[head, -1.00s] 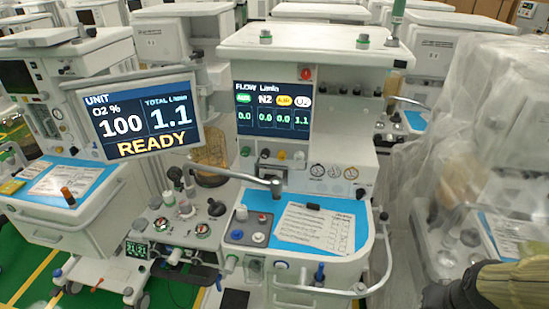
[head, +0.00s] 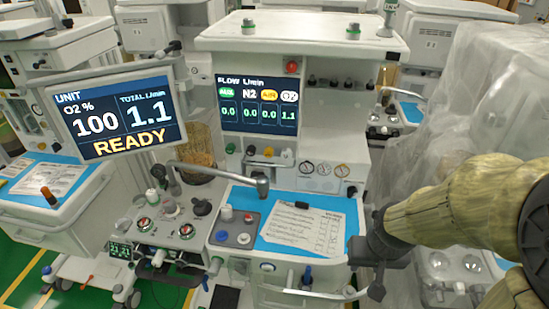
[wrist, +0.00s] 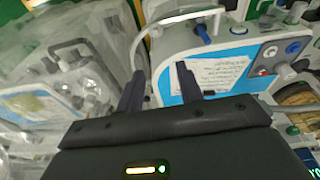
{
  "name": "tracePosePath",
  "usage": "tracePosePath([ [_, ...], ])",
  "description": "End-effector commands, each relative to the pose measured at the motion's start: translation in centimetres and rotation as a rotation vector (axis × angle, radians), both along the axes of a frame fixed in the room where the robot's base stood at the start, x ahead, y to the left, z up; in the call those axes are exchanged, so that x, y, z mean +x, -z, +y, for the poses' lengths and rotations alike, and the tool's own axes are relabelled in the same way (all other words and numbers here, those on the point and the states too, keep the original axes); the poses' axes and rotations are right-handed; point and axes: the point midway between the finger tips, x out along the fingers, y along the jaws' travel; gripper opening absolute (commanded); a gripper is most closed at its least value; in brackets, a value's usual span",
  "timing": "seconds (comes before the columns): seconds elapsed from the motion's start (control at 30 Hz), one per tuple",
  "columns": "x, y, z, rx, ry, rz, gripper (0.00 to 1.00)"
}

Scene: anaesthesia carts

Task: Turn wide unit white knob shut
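The wide unit (head: 300,45) stands in the middle of the head view. Under its flow display (head: 257,104) is a row of small knobs. The white knob (head: 287,155) is at the row's right end, beside a yellow knob (head: 268,151). The white O2 column reads 1.1; the other columns read 0.0. My gripper (head: 369,272) is at the right end of the unit's blue tray, well right of and below the white knob. The wrist view shows its two dark fingers (wrist: 159,70) apart with nothing between them. The white knob does not show there.
A tilted monitor (head: 122,115) reading READY stands left of the display. A jointed grey pipe (head: 215,172) crosses in front below the knobs. A paper sheet (head: 303,228) lies on the blue tray. A plastic-covered unit (head: 480,110) stands at right.

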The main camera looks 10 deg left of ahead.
Motion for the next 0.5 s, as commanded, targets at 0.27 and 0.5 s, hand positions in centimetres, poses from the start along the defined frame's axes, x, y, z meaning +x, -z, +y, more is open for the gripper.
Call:
tracePosePath([
  [0.27, 0.0, 0.0, 0.0, 0.0, 0.0, 0.0, 0.42],
  [0.5, 2.3, 1.2, 1.6, 0.024, 0.007, -0.064, 0.54],
])
